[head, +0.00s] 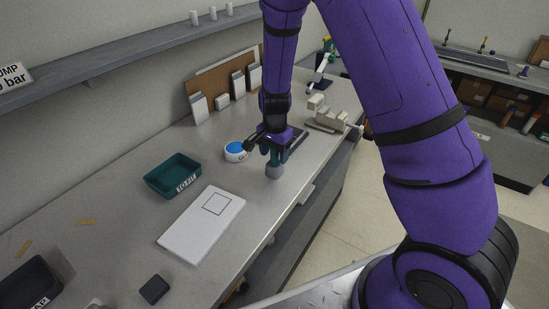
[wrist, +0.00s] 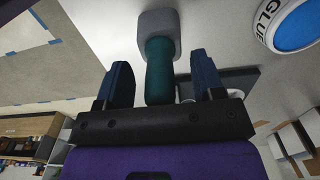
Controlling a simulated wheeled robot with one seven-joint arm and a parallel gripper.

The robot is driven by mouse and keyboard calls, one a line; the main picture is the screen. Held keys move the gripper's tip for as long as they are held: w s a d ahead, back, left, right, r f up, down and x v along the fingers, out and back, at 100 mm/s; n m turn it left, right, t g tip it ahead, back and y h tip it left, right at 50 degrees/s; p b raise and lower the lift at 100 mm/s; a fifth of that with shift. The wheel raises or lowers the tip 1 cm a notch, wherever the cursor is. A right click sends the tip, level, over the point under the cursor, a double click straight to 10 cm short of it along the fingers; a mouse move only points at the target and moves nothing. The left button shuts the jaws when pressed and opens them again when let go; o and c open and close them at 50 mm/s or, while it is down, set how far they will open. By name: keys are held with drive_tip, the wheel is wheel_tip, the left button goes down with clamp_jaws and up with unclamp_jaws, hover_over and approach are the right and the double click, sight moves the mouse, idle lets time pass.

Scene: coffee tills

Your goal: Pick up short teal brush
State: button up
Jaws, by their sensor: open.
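The short teal brush stands on the counter near its front edge, its grey head (head: 274,171) down and its teal handle (wrist: 160,70) up. My gripper (head: 271,153) is over it, pointing down. In the wrist view my gripper (wrist: 160,78) is open, with one dark blue finger on each side of the teal handle. Gaps show between the handle and both fingers. In the head view the gripper hides most of the handle.
A white glue tub with a blue lid (head: 236,151) stands close left of the gripper. A teal tray (head: 172,176) and a white board (head: 203,224) lie further left. A beige device (head: 327,117) stands behind to the right. The counter's front edge is close to the brush.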

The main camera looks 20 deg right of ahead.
drive_tip(key=shift+c, duration=0.4)
drive_tip(key=c, duration=0.9)
drive_tip(key=shift+r, duration=0.1)
drive_tip(key=shift+c, duration=0.2)
wheel_tip(320, 180, up, 10)
drive_tip(key=shift+f, duration=0.1)
